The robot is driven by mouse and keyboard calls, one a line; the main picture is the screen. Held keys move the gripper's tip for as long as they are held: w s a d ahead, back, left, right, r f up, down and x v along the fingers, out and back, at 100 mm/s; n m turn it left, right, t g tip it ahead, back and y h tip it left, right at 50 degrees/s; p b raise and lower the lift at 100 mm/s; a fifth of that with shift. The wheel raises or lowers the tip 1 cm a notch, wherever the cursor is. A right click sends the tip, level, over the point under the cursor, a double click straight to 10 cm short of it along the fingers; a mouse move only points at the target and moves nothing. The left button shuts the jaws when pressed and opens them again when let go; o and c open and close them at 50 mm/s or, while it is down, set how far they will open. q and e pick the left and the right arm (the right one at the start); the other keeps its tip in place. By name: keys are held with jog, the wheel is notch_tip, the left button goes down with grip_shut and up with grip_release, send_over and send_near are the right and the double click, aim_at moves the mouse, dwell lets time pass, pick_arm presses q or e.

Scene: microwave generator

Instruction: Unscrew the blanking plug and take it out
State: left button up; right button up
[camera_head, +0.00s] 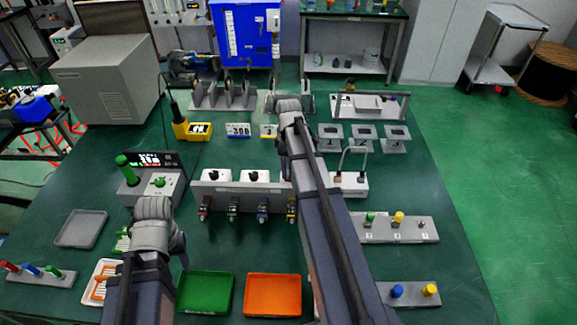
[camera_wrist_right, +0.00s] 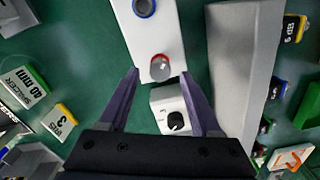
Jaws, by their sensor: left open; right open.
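In the right wrist view, a round grey plug with a red rim (camera_wrist_right: 160,66) sits in the end of a pale block (camera_wrist_right: 145,32); I take it for the blanking plug. My right gripper (camera_wrist_right: 159,76) is open, with one finger on each side of the plug and a gap visible on both sides. Its height above the plug is hard to judge. The block also has a blue-ringed round port (camera_wrist_right: 143,7). In the head view my right arm hides this block. My left gripper (camera_head: 178,247) is open and empty, low over the table's front left.
A white box with a black knob (camera_wrist_right: 172,117) is just below the plug in the wrist view. A green tray (camera_head: 205,292) and an orange tray (camera_head: 273,295) lie at the front. A grey rack with valves (camera_head: 235,198) stands mid-table. A grey tray (camera_head: 82,229) is at left.

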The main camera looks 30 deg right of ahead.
notch_tip(320, 180, up, 6)
jog(key=p, duration=0.5)
jog(key=shift+r, duration=0.2)
jog(key=shift+f, duration=0.1)
jog(key=s+a+m, duration=0.1)
jog(key=s+a, duration=0.4)
jog(key=a, duration=0.5)
jog(key=s+a+m, duration=0.1)
jog(key=s+a, duration=0.5)
jog(key=a, duration=0.4)
jog(key=s+a+m+h, duration=0.1)
jog(key=s+a, duration=0.4)
jog(key=a, duration=0.5)
jog(key=shift+s+a+m, duration=0.2)
jog(key=shift+m, duration=0.2)
